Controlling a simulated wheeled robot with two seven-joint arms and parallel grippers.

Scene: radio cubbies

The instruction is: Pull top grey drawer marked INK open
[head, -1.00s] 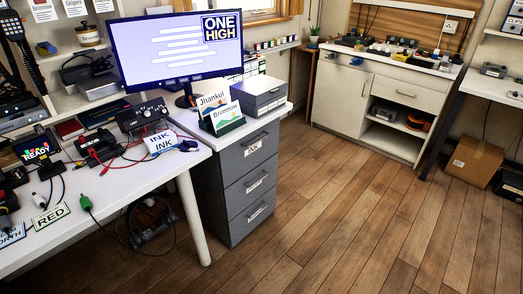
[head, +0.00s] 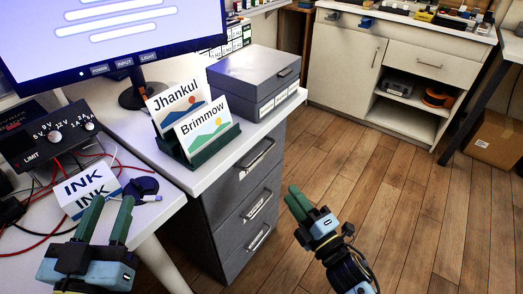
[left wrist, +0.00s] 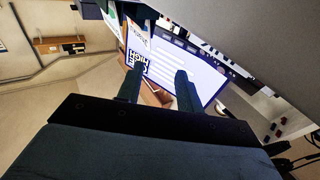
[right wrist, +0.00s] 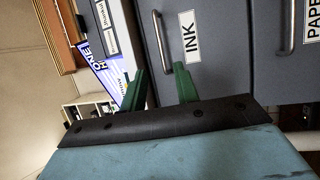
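The grey drawer unit has three stacked drawers under the white desktop. Its top drawer (head: 238,174) is shut, with a metal bar handle (head: 258,153). In the right wrist view the drawer's white INK label (right wrist: 190,37) reads sideways beside its handle (right wrist: 162,42). My right gripper (head: 298,200) is open and empty, to the right of the drawer fronts; in the right wrist view its fingers (right wrist: 160,85) are apart, near the handle's lower end in the picture but not around it. My left gripper (head: 108,212) is open and empty, in front of the INK card (head: 85,187).
A card holder (head: 200,148) with two name cards and a grey box (head: 258,82) stand on the desktop above the drawers. A monitor (head: 110,35) and a power supply (head: 50,135) with cables are at left. Wooden floor (head: 370,190) is clear right of the drawers.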

